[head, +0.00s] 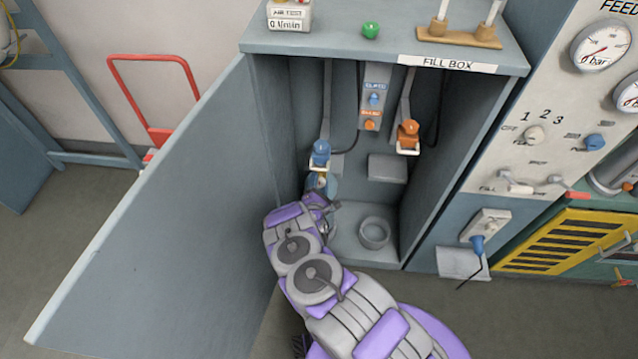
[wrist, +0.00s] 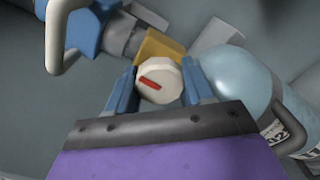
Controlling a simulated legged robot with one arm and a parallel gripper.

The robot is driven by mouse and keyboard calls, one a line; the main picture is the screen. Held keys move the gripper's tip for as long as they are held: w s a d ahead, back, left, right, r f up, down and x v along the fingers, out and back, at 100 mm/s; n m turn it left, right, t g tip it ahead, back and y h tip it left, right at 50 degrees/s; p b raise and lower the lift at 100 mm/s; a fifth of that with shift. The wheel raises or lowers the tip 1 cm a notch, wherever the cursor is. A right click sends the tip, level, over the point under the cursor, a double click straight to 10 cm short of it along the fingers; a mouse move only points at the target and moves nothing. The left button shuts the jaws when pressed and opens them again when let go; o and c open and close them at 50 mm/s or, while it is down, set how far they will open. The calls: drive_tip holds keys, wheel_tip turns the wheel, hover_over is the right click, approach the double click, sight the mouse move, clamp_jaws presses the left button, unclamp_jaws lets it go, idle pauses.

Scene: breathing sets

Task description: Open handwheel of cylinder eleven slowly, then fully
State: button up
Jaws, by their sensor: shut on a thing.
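In the wrist view, a cream handwheel (wrist: 166,92) with a red mark sits between the two blue fingers of my gripper (wrist: 158,72), which is shut on it. A brass-coloured valve part (wrist: 158,47) shows just behind the handwheel. In the head view, my gripper (head: 320,203) reaches into the left side of the open fill box, below a blue connector (head: 320,153). My arm hides most of the cylinder and the handwheel there.
The fill box (head: 300,45) has its door (head: 165,225) swung open at the left, close to my arm. An orange connector (head: 408,135) hangs at the right inside, above an empty ring holder (head: 374,233). A gauge panel (head: 560,110) stands at the right.

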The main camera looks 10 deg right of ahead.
drive_tip(key=shift+s+f+n, duration=0.2)
drive_tip(key=shift+f+n, duration=0.1)
drive_tip(key=shift+n, duration=0.3)
drive_tip(key=o, duration=0.8)
drive_tip(key=shift+w, duration=0.1)
drive_tip(key=shift+o, duration=1.2)
drive_tip(key=shift+r, duration=0.15)
drive_tip(key=shift+a, duration=0.1)
drive_tip(key=p+v, duration=0.1)
drive_tip(key=v, duration=1.6)
